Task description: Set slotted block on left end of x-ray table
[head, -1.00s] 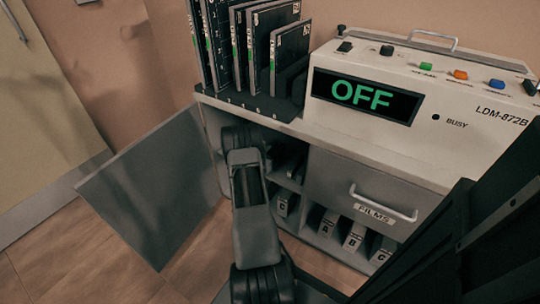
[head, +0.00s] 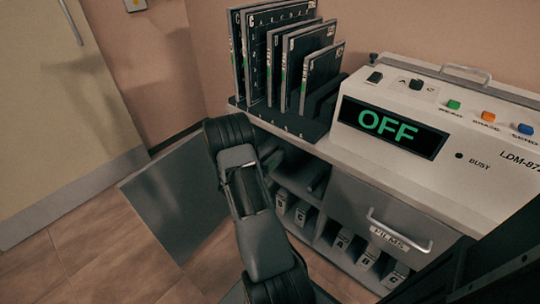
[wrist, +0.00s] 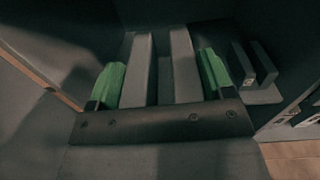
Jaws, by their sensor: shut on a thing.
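In the wrist view, my gripper (wrist: 160,80) has green-padded fingers, shut on a grey slotted block (wrist: 184,70) whose two upright slabs stand between the pads with a gap between them. A similar smaller-looking grey slotted piece (wrist: 264,72) shows to the right, apart from the fingers. In the head view, my arm reaches toward the open cabinet compartment; its fingers and the held block are hidden there. The x-ray table is not in view.
The cabinet's grey door (head: 178,200) hangs open at left. A film reader (head: 440,130) marked OFF and a rack of dark cassettes (head: 270,60) stand on top. Floor at left is clear.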

